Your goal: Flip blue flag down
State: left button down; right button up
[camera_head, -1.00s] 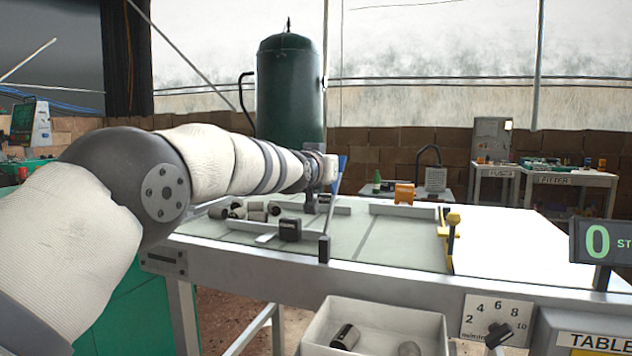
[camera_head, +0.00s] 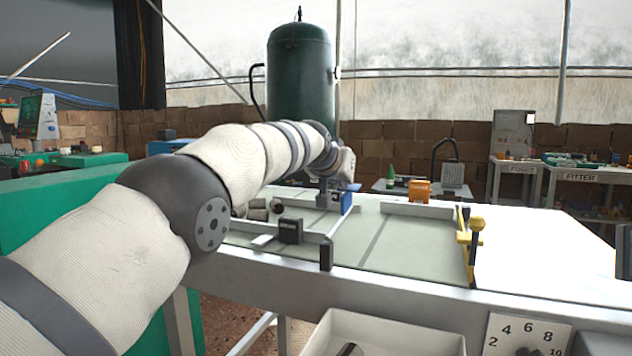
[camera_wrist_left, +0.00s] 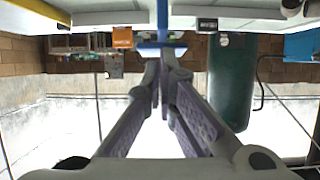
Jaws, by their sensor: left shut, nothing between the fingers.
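The blue flag (camera_head: 347,187) is at the far end of a grey rail on the table. In the head view it now lies low, with its blue part near the tabletop. My left gripper (camera_head: 326,200) is right beside it, pointing down, partly in front of it. In the left wrist view, which is upside down, the blue flag (camera_wrist_left: 160,46) shows as a flat bar just beyond the fingertips. The left gripper's fingers (camera_wrist_left: 163,68) are together with nothing between them. Whether they touch the flag I cannot tell. My right gripper is not in view.
Several dark plugs (camera_head: 258,214) lie on the table left of the rail. A black block (camera_head: 290,230) stands near it. An orange box (camera_head: 420,191) and a yellow lever (camera_head: 471,238) are to the right. A white bin (camera_head: 390,335) hangs at the front.

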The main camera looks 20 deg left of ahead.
pick_arm(q)
jog(key=shift+w+f, duration=0.6)
jog(key=shift+f, duration=0.25)
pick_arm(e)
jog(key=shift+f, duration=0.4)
pick_arm(q)
jog(key=shift+f+b, duration=0.25)
jog(key=shift+b, duration=0.05)
jog(key=shift+r, duration=0.1)
